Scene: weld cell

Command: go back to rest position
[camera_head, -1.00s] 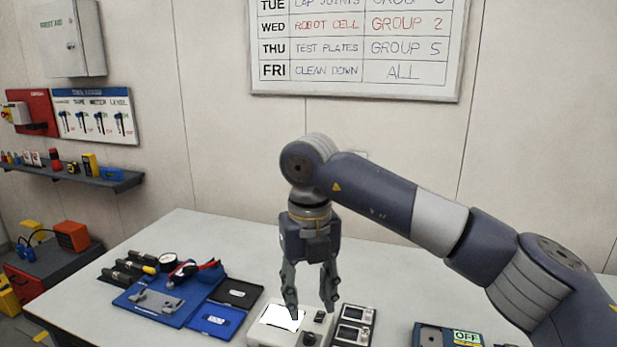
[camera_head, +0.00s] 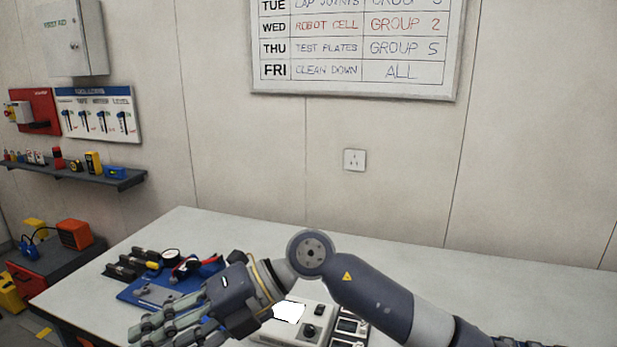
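My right arm comes in from the right, low over the table. Its gripper (camera_head: 165,331) points to the lower left, with its fingers apart and nothing seen between them. It hangs in front of the blue tray (camera_head: 137,291) and hides much of it. A white device (camera_head: 318,319) with a bright screen and a dark knob stands on the table, partly behind my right wrist. My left gripper is not in view.
The pale table (camera_head: 215,232) is clear along its back edge and at the right. Dark cylinders (camera_head: 127,267) and a round gauge (camera_head: 171,256) sit at its left. A small device (camera_head: 351,327) stands beside the white one. A wall shelf (camera_head: 120,180) is at the left.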

